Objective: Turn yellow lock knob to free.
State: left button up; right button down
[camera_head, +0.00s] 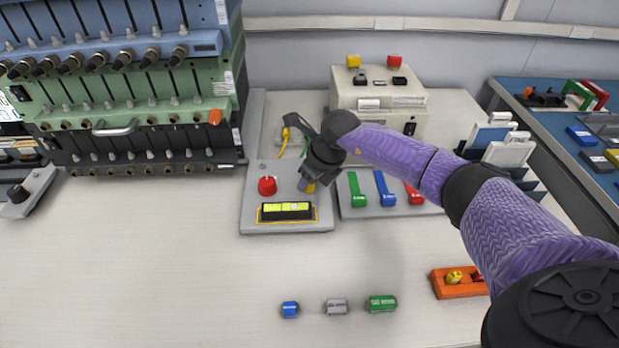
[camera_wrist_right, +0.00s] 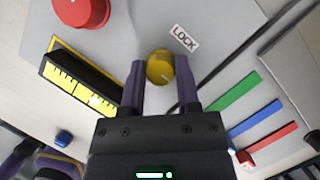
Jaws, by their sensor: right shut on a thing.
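The yellow lock knob (camera_wrist_right: 160,68) sits on a grey panel (camera_head: 258,217), next to a white LOCK label (camera_wrist_right: 184,38). My right gripper (camera_wrist_right: 161,84) is shut on the knob, one purple finger on each side of it. In the head view my right gripper (camera_head: 307,184) comes down over the panel's right part and hides most of the knob; only a bit of yellow shows. The knob's pointer is too small to read for certain. My left gripper is in neither view.
A red knob (camera_head: 267,186) and a yellow-framed level gauge (camera_head: 287,211) share the panel. Green (camera_head: 357,190), blue (camera_head: 385,189) and red (camera_head: 414,194) levers stand to the right. A beige box (camera_head: 378,98) is behind. The front left table is clear.

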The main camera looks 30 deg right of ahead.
jog(key=n+b, duration=0.1)
jog(key=n+y+b, duration=0.1)
jog(key=shift+d+f+n+g, duration=0.1)
jog(key=shift+f+n+g, duration=0.15)
jog(key=shift+n+g, duration=0.05)
jog(key=n+y+b, duration=0.1)
jog(key=n+b, duration=0.1)
jog(key=n, duration=0.1)
jog(key=shift+n+g+b, duration=0.3)
jog(key=shift+g, duration=0.1)
jog(key=n+b, duration=0.2)
jog(key=shift+w+n+g+y, duration=0.1)
jog(key=shift+n+g+y, duration=0.2)
jog(key=shift+n+g, duration=0.1)
jog(key=n+b, duration=0.2)
jog(key=n+g+b, duration=0.1)
jog(key=n+b, duration=0.1)
jog(key=shift+g+y, duration=0.3)
jog(key=n+g+b, duration=0.1)
jog(key=n+b, duration=0.1)
jog(key=shift+n, duration=0.3)
jog(key=shift+r+n+b, duration=0.15)
jog(key=shift+n+b, duration=0.35)
jog(key=shift+b, duration=0.05)
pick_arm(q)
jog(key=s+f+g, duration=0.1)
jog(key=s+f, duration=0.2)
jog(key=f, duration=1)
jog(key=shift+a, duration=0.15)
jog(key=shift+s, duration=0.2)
